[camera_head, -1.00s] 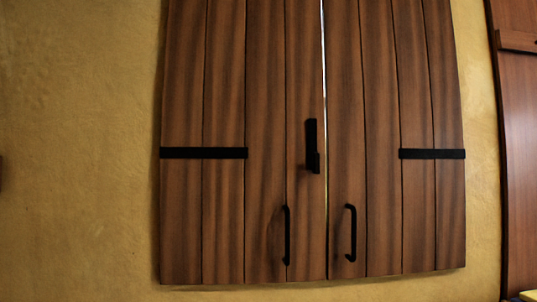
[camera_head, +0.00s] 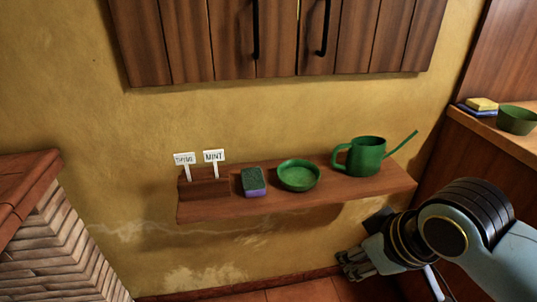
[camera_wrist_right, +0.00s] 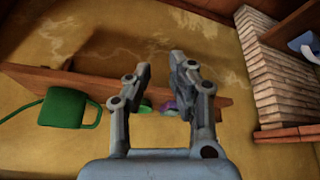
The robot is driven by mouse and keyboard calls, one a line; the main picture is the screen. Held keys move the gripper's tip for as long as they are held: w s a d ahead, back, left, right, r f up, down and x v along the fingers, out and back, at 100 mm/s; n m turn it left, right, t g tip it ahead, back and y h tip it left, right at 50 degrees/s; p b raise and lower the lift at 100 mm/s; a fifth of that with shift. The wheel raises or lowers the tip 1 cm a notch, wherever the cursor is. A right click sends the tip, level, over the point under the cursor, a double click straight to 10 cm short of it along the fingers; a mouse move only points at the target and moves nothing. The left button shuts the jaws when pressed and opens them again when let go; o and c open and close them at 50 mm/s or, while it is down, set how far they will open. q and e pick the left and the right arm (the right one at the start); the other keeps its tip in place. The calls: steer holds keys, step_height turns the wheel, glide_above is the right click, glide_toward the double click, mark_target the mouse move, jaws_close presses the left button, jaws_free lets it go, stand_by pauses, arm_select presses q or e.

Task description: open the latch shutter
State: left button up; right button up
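The wooden shutter (camera_head: 200,40) fills the top of the head view, and only its lower part shows. Its two leaves look closed, with a narrow seam between them. A black handle (camera_head: 255,35) is on the left leaf and another black handle (camera_head: 322,30) is on the right leaf. The latch is above the frame and out of sight. My right gripper (camera_head: 352,264) is low at the lower right, below the shelf and well away from the shutter. In the right wrist view the gripper (camera_wrist_right: 160,65) has its fingers apart with nothing between them. My left gripper is not in view.
Below the shutter a wall shelf (camera_head: 225,212) holds two plant labels, a sponge (camera_head: 253,182), a green bowl (camera_head: 298,176) and a green watering can (camera_head: 366,157). A brick counter (camera_head: 60,245) stands at left, a wooden counter (camera_head: 480,128) at right.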

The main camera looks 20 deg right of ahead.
steer(key=w+a+r+n+t+y, duration=0.2)
steer(key=w+r+t+y, duration=0.35)
steer(key=w+r, duration=1.2)
step_height(320, 180, up, 14)
steer(key=f+t, duration=0.1)
steer(key=t, duration=0.5)
glide_above(256, 51)
steer(key=shift+w+d+r+y, duration=0.15)
steer(key=shift+w+r+y, duration=0.1)
steer(key=shift+y, duration=0.1)
jaws_close()
